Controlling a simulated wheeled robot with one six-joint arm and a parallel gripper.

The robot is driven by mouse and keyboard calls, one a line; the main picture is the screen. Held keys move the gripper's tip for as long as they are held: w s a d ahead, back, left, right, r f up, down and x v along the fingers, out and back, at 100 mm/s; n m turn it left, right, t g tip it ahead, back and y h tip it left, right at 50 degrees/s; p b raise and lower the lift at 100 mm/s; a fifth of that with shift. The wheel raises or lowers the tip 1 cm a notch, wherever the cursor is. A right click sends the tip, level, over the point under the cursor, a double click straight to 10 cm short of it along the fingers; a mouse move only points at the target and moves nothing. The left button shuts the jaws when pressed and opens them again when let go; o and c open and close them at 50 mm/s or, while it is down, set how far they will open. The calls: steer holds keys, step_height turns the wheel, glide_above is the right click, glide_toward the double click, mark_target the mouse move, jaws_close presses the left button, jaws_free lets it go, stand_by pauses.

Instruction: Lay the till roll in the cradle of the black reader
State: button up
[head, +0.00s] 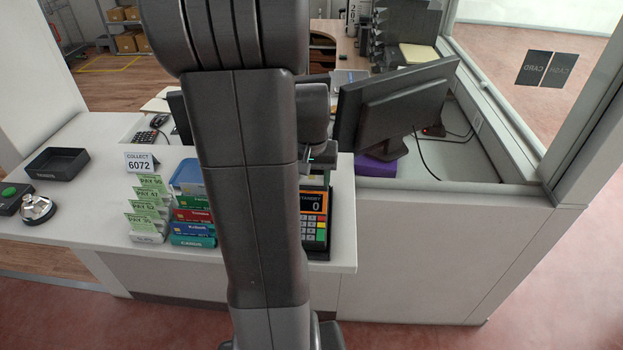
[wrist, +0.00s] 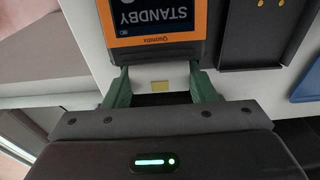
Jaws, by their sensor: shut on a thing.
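In the wrist view my gripper (wrist: 160,90) has its two green fingers closed on the sides of a pale, whitish thing with a small yellow patch, which I take as the till roll (wrist: 160,74). An orange and black device (head: 315,213) shows there beside my arm.
On the counter (head: 80,220) stand a black tray (head: 57,164), a bell (head: 38,209), a COLLECT 6072 sign (head: 141,162), green cards (head: 147,209) and coloured boxes (head: 193,228). A monitor (head: 391,103) stands at the right.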

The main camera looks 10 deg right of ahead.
steer(key=shift+f, duration=0.25)
steer(key=shift+f, duration=0.2)
steer(key=shift+s+a+f+b, duration=0.1)
steer(key=shift+s+f+b, duration=0.15)
steer(key=shift+f+b, duration=0.2)
steer(key=o, duration=0.9)
steer(key=shift+s+f, duration=0.1)
steer(key=shift+s, duration=0.05)
steer(key=shift+r+p, duration=0.3)
steer(key=shift+r, duration=0.15)
steer(key=shift+o, duration=0.3)
step_height(320, 180, up, 12)
steer(key=shift+s+r, duration=0.25)
steer(key=shift+s, duration=0.05)
steer(key=shift+a, duration=0.1)
